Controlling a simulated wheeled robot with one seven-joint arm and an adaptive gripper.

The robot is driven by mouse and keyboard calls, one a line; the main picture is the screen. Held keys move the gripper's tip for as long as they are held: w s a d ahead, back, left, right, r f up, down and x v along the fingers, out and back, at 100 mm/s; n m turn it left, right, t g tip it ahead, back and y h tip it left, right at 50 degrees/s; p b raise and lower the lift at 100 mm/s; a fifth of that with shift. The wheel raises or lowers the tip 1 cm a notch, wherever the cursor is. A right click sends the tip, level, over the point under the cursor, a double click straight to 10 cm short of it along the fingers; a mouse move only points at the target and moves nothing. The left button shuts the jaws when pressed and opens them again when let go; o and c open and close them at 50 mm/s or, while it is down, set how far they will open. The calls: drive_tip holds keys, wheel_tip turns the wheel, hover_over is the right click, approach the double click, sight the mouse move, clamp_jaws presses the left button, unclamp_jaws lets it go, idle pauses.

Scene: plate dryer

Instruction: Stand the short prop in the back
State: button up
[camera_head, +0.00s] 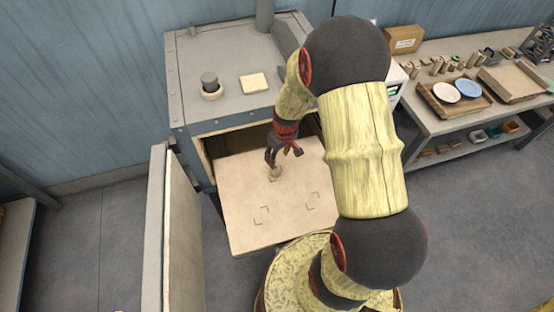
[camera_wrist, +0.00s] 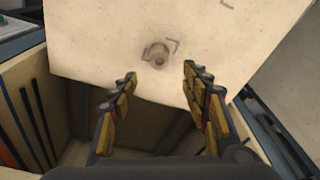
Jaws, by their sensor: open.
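A short beige prop (camera_head: 276,173) stands upright on the pale shelf (camera_head: 245,200), towards its back, near the kiln opening. In the wrist view the prop (camera_wrist: 157,55) shows its round top with a dark hole, beside a dark corner mark (camera_wrist: 174,45). My gripper (camera_head: 283,157) is just above and behind the prop. Its two fingers are spread in the wrist view (camera_wrist: 160,72), with nothing between them. The prop lies beyond the fingertips and looks apart from them.
The grey kiln (camera_head: 230,60) stands behind the shelf, its door (camera_head: 170,230) swung open at left. A side table (camera_head: 435,125) holds plates (camera_head: 467,88), a tray and several small props.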

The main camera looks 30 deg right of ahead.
drive_tip(key=s+a+r+t, duration=0.1)
drive_tip(key=a+r, duration=0.3)
drive_tip(key=r, duration=0.6)
drive_tip(key=s+a+r+t, duration=0.1)
drive_tip(key=a+r, duration=0.2)
drive_tip(key=r, duration=0.7)
drive_tip(key=s+a+r+t, duration=0.1)
drive_tip(key=s+a+r, duration=0.2)
drive_tip(key=s+r, duration=0.4)
drive_tip(key=s+a+r+m, duration=0.1)
drive_tip(key=s+a+r, duration=0.3)
drive_tip(key=s+r, duration=0.3)
drive_tip(key=shift+s+a+r+t, duration=0.25)
drive_tip(key=shift+s+t, duration=0.15)
drive_tip(key=shift+s, duration=0.8)
